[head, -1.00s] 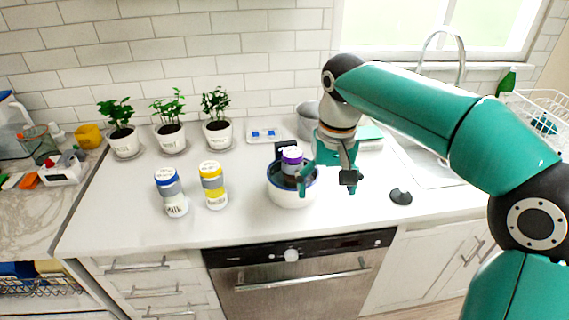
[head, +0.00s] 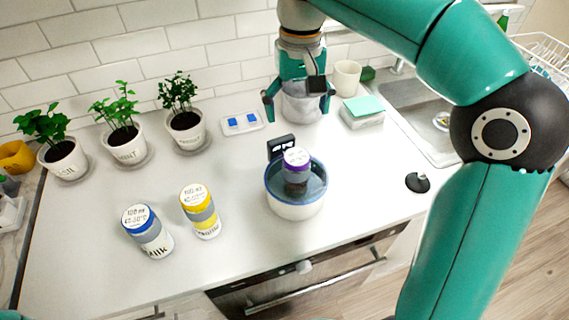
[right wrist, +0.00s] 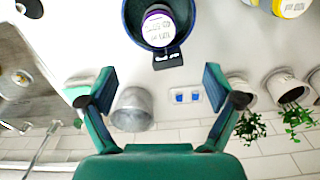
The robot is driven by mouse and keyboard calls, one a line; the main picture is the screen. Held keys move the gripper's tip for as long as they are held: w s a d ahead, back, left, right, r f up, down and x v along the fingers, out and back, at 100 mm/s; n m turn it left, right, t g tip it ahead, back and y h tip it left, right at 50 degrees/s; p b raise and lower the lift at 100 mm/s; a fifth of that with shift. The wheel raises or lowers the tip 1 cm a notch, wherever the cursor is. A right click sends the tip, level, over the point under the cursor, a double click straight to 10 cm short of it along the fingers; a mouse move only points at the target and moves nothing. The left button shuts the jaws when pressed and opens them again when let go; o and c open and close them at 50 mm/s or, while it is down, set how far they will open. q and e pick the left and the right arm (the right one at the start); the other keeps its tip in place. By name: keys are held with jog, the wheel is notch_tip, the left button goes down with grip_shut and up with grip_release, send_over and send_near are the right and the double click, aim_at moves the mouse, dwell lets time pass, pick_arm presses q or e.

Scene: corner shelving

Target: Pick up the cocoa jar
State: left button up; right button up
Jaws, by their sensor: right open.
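No label reads clearly as cocoa. A jar with a purple lid (head: 296,158) stands in a white pot with a blue rim (head: 296,210), in dark liquid; it also shows at the top of the right wrist view (right wrist: 159,26). A yellow-banded jar (head: 200,212) and a blue-banded milk jar (head: 148,232) stand on the counter left of the pot. My right gripper (head: 299,108) is open, fingers pointing down, behind the pot toward the wall and in front of a grey metal vessel (right wrist: 132,108). Nothing is between its fingers. My left gripper is out of view.
A black display unit (head: 281,147) sits at the pot's back rim. Potted plants (head: 186,128) and a tray with blue pieces (head: 241,123) line the wall. A white cup (head: 347,78), a green-topped box (head: 362,110) and a small black object (head: 417,182) are right. The front counter is mostly clear.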

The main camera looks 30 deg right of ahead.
aim_at(295, 155)
notch_tip(295, 155, down, 10)
jog(key=shift+f+b, duration=0.15)
jog(key=shift+b, duration=0.3)
jog(key=shift+s+f+p, duration=0.1)
jog(key=shift+f+p, duration=0.35)
jog(key=shift+f, duration=2.7)
jog(key=c, duration=1.4)
jog(key=shift+r, duration=0.1)
jog(key=shift+c, duration=0.9)
jog(key=shift+r, duration=0.1)
